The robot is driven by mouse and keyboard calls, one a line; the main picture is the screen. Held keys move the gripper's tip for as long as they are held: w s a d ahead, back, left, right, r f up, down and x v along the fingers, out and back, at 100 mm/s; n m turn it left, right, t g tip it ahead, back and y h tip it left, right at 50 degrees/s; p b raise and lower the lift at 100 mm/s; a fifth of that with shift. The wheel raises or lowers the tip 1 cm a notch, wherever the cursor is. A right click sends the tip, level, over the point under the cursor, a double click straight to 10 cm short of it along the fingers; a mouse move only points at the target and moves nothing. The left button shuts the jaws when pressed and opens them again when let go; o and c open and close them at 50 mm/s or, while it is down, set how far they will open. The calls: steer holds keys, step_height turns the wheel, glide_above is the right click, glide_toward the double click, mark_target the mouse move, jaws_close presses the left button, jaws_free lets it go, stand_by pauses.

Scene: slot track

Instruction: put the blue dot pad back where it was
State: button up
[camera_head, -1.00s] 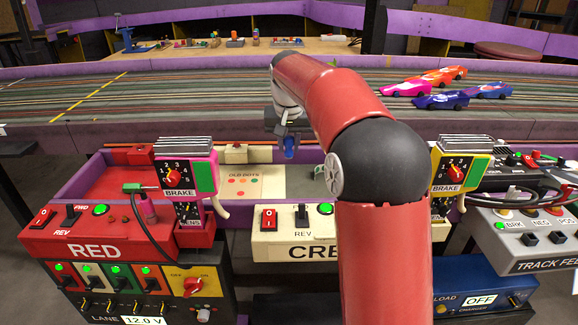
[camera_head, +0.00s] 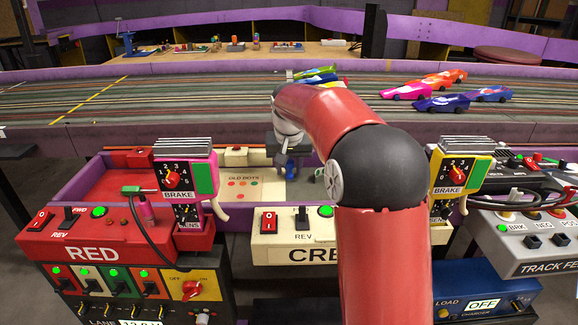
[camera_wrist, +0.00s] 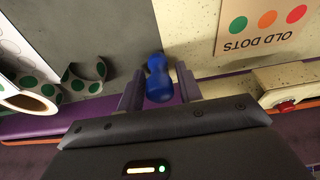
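The blue dot pad (camera_wrist: 158,78) is a small blue, knob-topped piece between the fingers of my gripper (camera_wrist: 160,88) in the wrist view. My gripper is shut on it. In the head view my gripper (camera_head: 289,160) points down over the cream and grey counter, with the blue piece (camera_head: 290,169) at its tip. The pad's underside is hidden, so I cannot tell whether it touches the counter. The OLD DOTS card (camera_head: 243,184) with coloured dots lies to the left; it also shows at the upper right of the wrist view (camera_wrist: 262,28).
A roll of green dot stickers (camera_wrist: 30,85) lies beside my gripper in the wrist view. A cream box with a red button (camera_wrist: 287,88) is on the other side. The red control station (camera_head: 110,245) and yellow brake controller (camera_head: 458,172) flank the counter. Slot cars (camera_head: 440,102) stand on the track behind.

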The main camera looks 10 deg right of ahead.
steer(key=shift+o, duration=0.9)
steer(key=shift+r, duration=0.3)
steer(key=d+p+v, duration=0.1)
steer(key=v, duration=1)
steer(key=shift+n+t, duration=0.6)
steer(key=s, duration=1.8)
steer(key=shift+s+a+r, duration=0.1)
steer(key=shift+s+a, duration=0.1)
steer(key=shift+a, duration=0.15)
steer(key=s+f+n+t, duration=0.1)
steer(key=s+f, duration=0.8)
steer(key=s, duration=0.5)
steer(key=shift+f+y, duration=0.3)
steer(key=shift+f, duration=0.05)
